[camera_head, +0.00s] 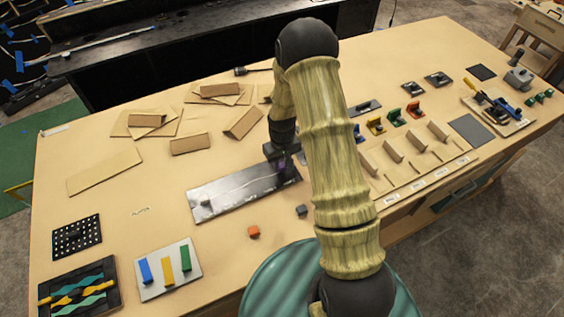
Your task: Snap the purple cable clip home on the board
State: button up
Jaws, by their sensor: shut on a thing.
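My gripper (284,160) points down over the right end of a dark, shiny metal board (240,192) lying on the table. A small grey-green block (206,203) sits on the board's left end.
An orange block (253,231) and a dark grey block (302,210) lie in front of the board. Cardboard pieces (190,143) lie behind it. Dividers (393,151) and coloured parts stand to the right, partly behind my arm.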

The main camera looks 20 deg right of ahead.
jog(key=shift+f+b, duration=0.3)
jog(key=shift+f, duration=0.1)
dwell(0.4)
dwell(0.4)
jog(key=o, duration=1)
jog(key=shift+r, duration=0.15)
notch_tip(320, 180, up, 17)
jog(key=b, duration=0.4)
jog(key=s+r+m+t, duration=0.1)
jog(key=s+m+t, duration=0.1)
jog(key=s, duration=1.5)
jog(key=shift+s+t+b, duration=0.15)
jog(key=shift+t+b, duration=0.15)
